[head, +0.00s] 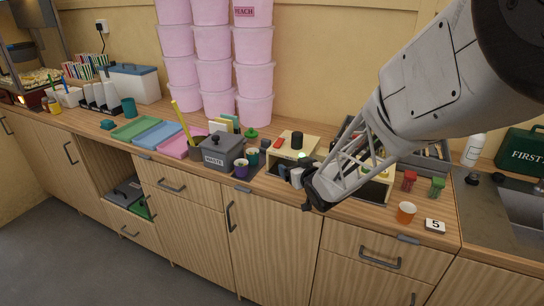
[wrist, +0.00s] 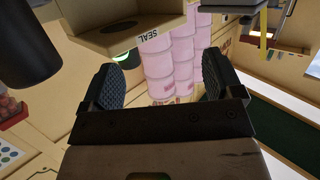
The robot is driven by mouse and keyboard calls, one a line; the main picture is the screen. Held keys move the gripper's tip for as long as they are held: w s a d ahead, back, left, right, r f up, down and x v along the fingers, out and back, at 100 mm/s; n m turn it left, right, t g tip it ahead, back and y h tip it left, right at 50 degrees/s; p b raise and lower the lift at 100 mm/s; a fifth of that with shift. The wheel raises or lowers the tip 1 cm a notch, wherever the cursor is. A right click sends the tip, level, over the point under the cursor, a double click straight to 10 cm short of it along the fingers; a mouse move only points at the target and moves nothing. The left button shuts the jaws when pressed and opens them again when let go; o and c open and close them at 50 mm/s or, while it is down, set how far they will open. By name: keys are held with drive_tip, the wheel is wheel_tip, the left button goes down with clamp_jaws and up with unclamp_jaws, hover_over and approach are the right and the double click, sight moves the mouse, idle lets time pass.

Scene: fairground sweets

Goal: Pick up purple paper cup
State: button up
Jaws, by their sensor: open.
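A small purple paper cup (head: 242,170) stands upright on the counter in the head view, in front of the grey lidded waste bin (head: 222,152). A teal cup (head: 252,156) stands just behind it. My gripper (head: 297,177) is to the right of the purple cup, apart from it, near the counter's front edge. In the wrist view my gripper (wrist: 165,84) has its two dark pads wide apart with nothing between them. I cannot make out the purple cup in the wrist view.
A wooden stand (head: 283,148) is behind my gripper. An orange cup (head: 407,212) and a number 5 card (head: 435,225) stand at the right. Green, blue and pink trays (head: 157,134) lie left of the bin. Stacked pink tubs (head: 213,75) stand behind.

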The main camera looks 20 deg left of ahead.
sight(245, 167)
drive_tip(key=a+f+y, duration=0.1)
drive_tip(key=a, duration=0.3)
drive_tip(key=s+a+f+n+g+y, duration=0.1)
drive_tip(key=a+f+y, duration=0.1)
drive_tip(key=a, duration=0.3)
drive_tip(key=s+a+f+n+g+y, duration=0.1)
drive_tip(key=a+f, duration=0.1)
drive_tip(key=a, duration=0.2)
drive_tip(key=shift+a+f+y, duration=0.2)
drive_tip(key=shift+a+y, duration=0.1)
drive_tip(key=shift+a, duration=0.05)
drive_tip(key=shift+x, duration=1.3)
drive_tip(key=shift+a, duration=0.1)
drive_tip(key=shift+s+x, duration=0.1)
drive_tip(key=shift+x, duration=1.15)
drive_tip(key=shift+s+x, duration=0.15)
drive_tip(key=shift+x, duration=1.1)
drive_tip(key=shift+a, duration=0.15)
drive_tip(key=c, duration=1)
